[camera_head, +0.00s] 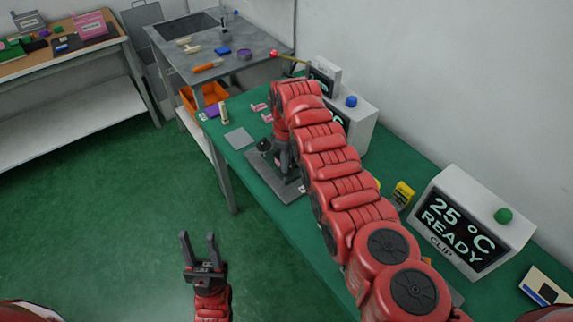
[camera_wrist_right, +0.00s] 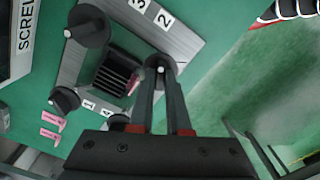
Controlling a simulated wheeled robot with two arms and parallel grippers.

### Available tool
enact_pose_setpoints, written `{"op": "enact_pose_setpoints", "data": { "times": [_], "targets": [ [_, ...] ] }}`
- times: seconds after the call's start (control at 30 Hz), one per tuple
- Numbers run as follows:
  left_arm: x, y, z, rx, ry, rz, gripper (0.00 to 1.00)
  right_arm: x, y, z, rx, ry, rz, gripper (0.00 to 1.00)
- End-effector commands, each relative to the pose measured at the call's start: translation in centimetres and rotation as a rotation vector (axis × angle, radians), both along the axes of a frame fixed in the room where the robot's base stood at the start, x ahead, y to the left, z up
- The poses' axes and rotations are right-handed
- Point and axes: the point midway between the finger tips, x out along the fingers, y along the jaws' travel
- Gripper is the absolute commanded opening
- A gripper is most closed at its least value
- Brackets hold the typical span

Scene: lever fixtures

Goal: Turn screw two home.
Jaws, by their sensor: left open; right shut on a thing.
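A grey fixture plate (camera_head: 294,188) lies on the green table, partly hidden by my right arm. In the right wrist view the plate (camera_wrist_right: 190,30) carries number labels and black screw knobs around a dark ribbed block (camera_wrist_right: 117,75). My right gripper (camera_wrist_right: 161,72) is shut on a black screw knob (camera_wrist_right: 159,62), the one nearest label 2 (camera_wrist_right: 164,18). Another knob (camera_wrist_right: 88,26) stands on the left towards label 3, and a third knob (camera_wrist_right: 65,98) is lower left. My left gripper (camera_head: 198,238) is open and empty above the floor.
A display box (camera_head: 470,225) reading 25 °C READY stands at the table's right; another box (camera_head: 360,125) is behind my right arm. A grey pad (camera_head: 240,139) and pink pieces (camera_head: 258,107) lie near the plate. A grey side table (camera_head: 260,66) stands behind.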

Motion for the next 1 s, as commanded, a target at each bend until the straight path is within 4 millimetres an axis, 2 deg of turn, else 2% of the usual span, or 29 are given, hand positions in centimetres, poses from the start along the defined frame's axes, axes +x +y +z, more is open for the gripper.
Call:
{"op": "enact_pose_setpoints", "data": {
  "times": [0.03,0.4,1.0],
  "targets": [
    [0.0,0.0,-0.7,0.000,0.000,0.000,0.45,0.0,0.0,-0.4,0.001,-0.002,-0.041,0.00],
    [0.0,0.0,-3.6,0.000,0.000,0.000,0.45,0.1,0.0,-0.4,0.002,-0.003,-0.394,0.00],
    [0.0,0.0,-7.8,0.000,0.000,0.000,0.45,0.0,0.0,-0.4,0.000,-0.001,-0.963,0.00]
  ]
}}
